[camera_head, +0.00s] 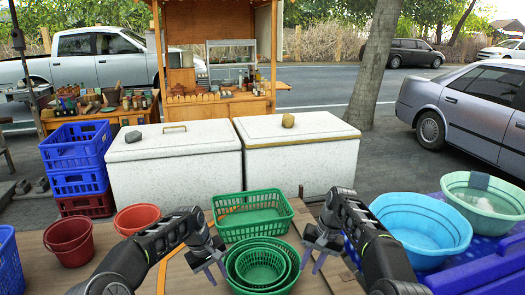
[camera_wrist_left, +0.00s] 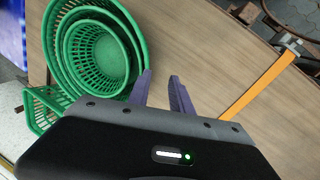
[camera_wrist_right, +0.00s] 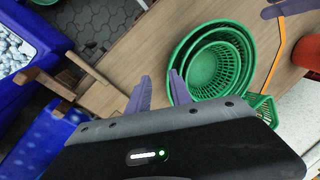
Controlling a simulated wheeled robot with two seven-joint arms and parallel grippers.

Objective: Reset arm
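My left gripper (camera_head: 208,262) hangs over the wooden table, left of the nested green round baskets (camera_head: 262,266). Its two purple fingers are apart with nothing between them, as the left wrist view (camera_wrist_left: 160,90) shows. My right gripper (camera_head: 318,254) hangs right of those baskets, near the table's right side. In the right wrist view (camera_wrist_right: 160,90) its fingers are also apart and empty. The nested baskets also show in the left wrist view (camera_wrist_left: 95,50) and the right wrist view (camera_wrist_right: 212,62). Both arms reach in from the bottom of the head view.
A green rectangular basket (camera_head: 250,228) sits behind the round ones. Two red buckets (camera_head: 70,240) stand at left. A blue basin (camera_head: 425,226) and a green basin (camera_head: 487,200) stand at right. An orange strip (camera_wrist_left: 262,85) lies on the table. White chests (camera_head: 175,160) stand behind.

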